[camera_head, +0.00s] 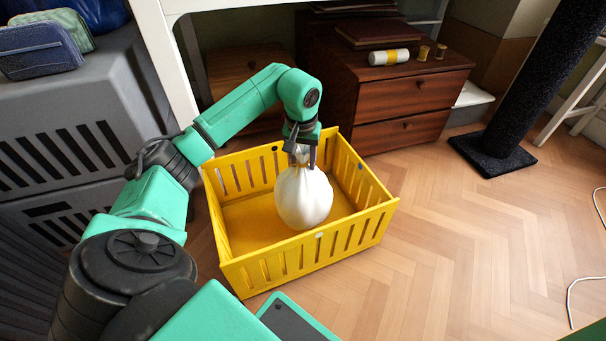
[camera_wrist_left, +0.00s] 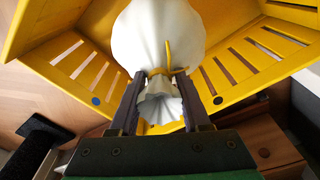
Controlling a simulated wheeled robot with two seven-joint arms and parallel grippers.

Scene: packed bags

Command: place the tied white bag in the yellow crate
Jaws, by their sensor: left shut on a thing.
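The tied white bag (camera_head: 303,198) hangs upright below my left gripper (camera_head: 302,157), over the yellow crate (camera_head: 311,254). In the left wrist view the bag (camera_wrist_left: 160,35) shows its gathered neck with a yellow tie (camera_wrist_left: 168,68). The fingers of my left gripper (camera_wrist_left: 160,100) are shut on that neck from both sides. The crate's slatted walls (camera_wrist_left: 255,55) surround the bag in that view. The bag's lower part is within the crate's outline in the head view; whether it touches the crate floor, I cannot tell. My right gripper is not in view.
A brown wooden drawer unit (camera_head: 402,100) stands behind the crate, with a white roll (camera_head: 388,57) and small spools on top. Grey carriers (camera_head: 62,130) stand at the left. A dark post on a base (camera_head: 492,153) stands at the right. The wooden floor (camera_head: 450,240) right of the crate is clear.

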